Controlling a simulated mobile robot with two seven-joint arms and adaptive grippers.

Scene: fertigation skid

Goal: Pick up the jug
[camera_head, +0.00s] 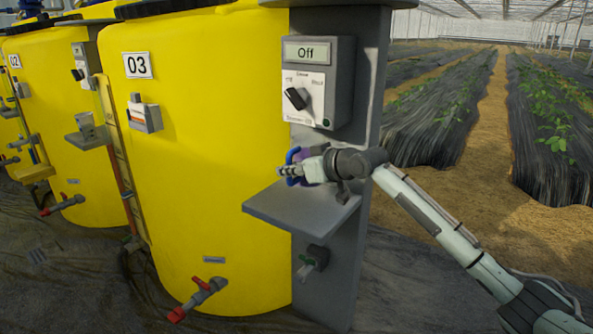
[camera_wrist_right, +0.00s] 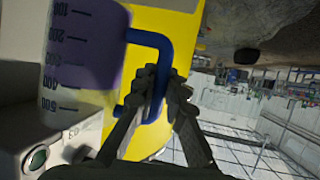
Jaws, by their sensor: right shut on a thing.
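The jug (camera_wrist_right: 85,50) is clear plastic with dark volume marks, a purple liquid and a blue handle (camera_wrist_right: 153,38). It fills the left of the right wrist view. My right gripper (camera_wrist_right: 163,85) is shut on the handle, with its fingers on either side of it. In the head view the jug (camera_head: 304,153) is mostly hidden behind my right gripper (camera_head: 292,172); only bits of purple and blue show. It is over the grey shelf (camera_head: 275,205), under the control box. I cannot tell whether its base touches the shelf. My left gripper is not in view.
The control box (camera_head: 318,83) reads "Off" and has a black knob (camera_head: 295,98). A yellow tank (camera_head: 215,150) marked 03 stands left of the shelf. A valve (camera_head: 312,262) sits below the shelf. Open ground and planted rows (camera_head: 440,110) lie to the right.

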